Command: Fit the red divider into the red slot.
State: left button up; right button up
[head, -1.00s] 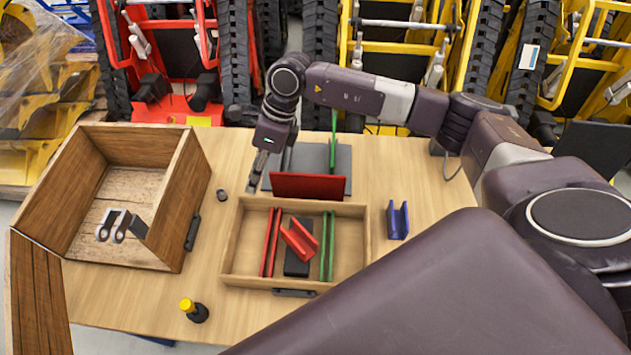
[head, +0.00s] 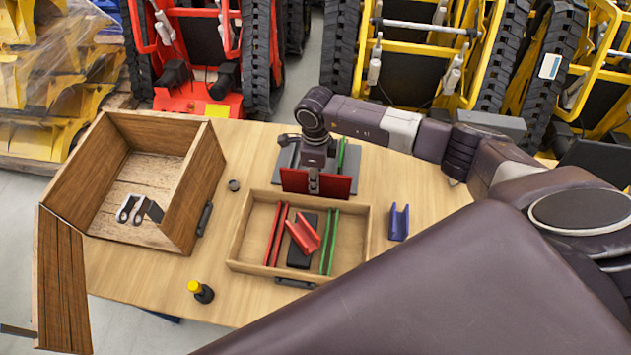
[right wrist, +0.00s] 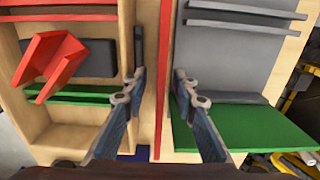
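The red divider (head: 330,187) is an upright dark red panel at the front of the grey rack (head: 290,160). In the right wrist view the divider (right wrist: 163,70) shows edge-on as a thin red line. My right gripper (head: 314,188) is over it, with open fingers (right wrist: 160,82) on either side and gaps visible. The red slot (head: 276,235) is a pair of red rails on the left of the wooden tray (head: 240,240). My left gripper is not in view.
A green panel (head: 341,158) stands in the rack. Green rails (head: 330,243), a red V-shaped piece (head: 303,233) and a dark block (head: 299,257) are in the tray. A blue bracket (head: 399,222), yellow-capped bottle (head: 200,291) and wooden crate (head: 207,180) stand around it.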

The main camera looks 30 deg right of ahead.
jog(key=shift+f, duration=0.1)
jog(key=shift+c, duration=0.4)
grip_shut()
